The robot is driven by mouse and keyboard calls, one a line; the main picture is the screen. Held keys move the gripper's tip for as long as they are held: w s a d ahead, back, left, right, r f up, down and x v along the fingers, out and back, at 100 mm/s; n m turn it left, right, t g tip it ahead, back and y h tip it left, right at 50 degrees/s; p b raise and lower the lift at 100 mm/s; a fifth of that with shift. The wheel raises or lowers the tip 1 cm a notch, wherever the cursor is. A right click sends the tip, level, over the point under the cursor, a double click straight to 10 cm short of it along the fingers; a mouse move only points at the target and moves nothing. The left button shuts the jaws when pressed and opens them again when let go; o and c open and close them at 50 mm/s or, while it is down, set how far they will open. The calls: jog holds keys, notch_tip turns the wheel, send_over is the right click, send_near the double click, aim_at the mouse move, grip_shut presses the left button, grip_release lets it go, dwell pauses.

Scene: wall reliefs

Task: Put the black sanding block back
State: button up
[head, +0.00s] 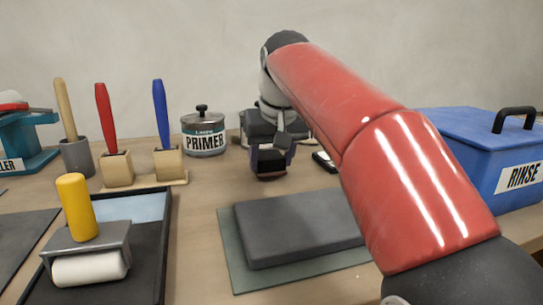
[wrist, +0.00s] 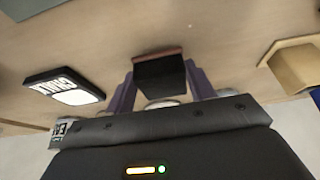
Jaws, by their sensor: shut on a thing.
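The black sanding block (head: 269,171) is in my gripper (head: 271,157), low over the back middle of the table. In the wrist view the block (wrist: 161,76) shows a black face with a reddish-brown strip along one edge. The purple fingers of my gripper (wrist: 160,92) are shut on its two sides. I cannot tell whether the block touches the table. A small black item with a white label (head: 324,161) lies just right of the gripper, and it also shows in the wrist view (wrist: 64,87), its lettering upside down.
A PRIMER can (head: 204,135) and two wooden holders (head: 117,168) with red and blue handles stand left of the gripper. A grey slab (head: 295,224) on a green mat lies in front. A blue RINSE box (head: 480,145) is at right, a roller tray (head: 147,265) at left.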

jog(key=shift+f+b, duration=0.45)
jog(key=shift+f, duration=0.15)
jog(key=o, duration=1.3)
jog(key=shift+o, duration=0.2)
